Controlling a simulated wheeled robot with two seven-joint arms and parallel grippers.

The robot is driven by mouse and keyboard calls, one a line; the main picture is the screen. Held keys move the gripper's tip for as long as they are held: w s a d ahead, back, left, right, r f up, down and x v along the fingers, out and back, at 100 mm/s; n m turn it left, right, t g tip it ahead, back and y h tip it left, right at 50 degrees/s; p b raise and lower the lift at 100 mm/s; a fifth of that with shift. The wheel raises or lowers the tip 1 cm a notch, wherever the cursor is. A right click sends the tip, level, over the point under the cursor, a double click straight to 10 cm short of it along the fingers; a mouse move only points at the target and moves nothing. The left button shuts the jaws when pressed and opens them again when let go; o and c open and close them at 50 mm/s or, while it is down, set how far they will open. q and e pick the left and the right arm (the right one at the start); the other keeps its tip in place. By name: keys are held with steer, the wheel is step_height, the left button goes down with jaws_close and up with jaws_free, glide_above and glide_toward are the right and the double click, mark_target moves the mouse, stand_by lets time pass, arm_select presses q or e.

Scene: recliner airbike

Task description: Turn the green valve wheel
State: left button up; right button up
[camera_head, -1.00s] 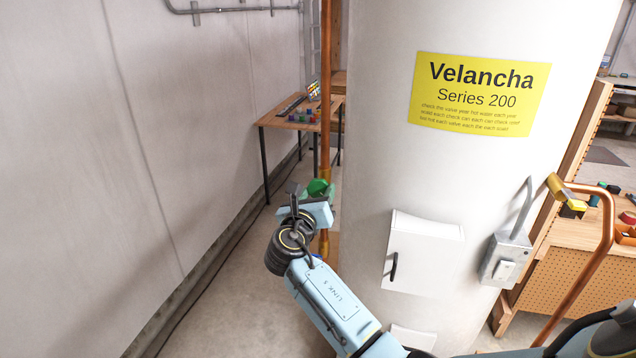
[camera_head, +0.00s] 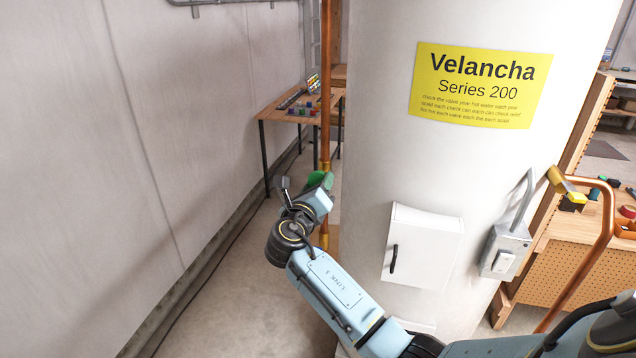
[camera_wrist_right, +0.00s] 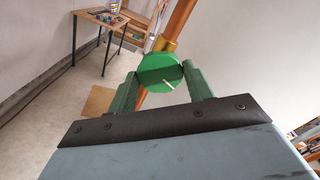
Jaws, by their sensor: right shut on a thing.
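The green valve wheel (camera_head: 316,180) sits on a vertical copper pipe (camera_head: 325,90) to the left of the white tank. In the right wrist view the wheel (camera_wrist_right: 160,76) is a green disc with a white mark, in front of the copper pipe with its brass fitting. My right gripper (camera_wrist_right: 160,82) is shut on the wheel, one finger on each side of it. In the head view my right gripper (camera_head: 318,186) is at the wheel, and my wrist partly hides it. My left gripper is in neither view.
A white tank (camera_head: 380,150) with a yellow label (camera_head: 480,85) stands right of the pipe. A white box (camera_head: 425,245) and a grey switch box (camera_head: 505,250) jut from it. A wall (camera_head: 130,130) runs along the left. A table (camera_head: 290,108) stands behind.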

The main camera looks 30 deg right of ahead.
steer(key=shift+n, duration=1.2)
steer(key=shift+n, duration=0.7)
steer(key=o, duration=0.6)
steer(key=shift+s+a, duration=0.1)
steer(key=v, duration=0.4)
steer(key=shift+s+a, duration=0.25)
steer(key=shift+a, duration=0.1)
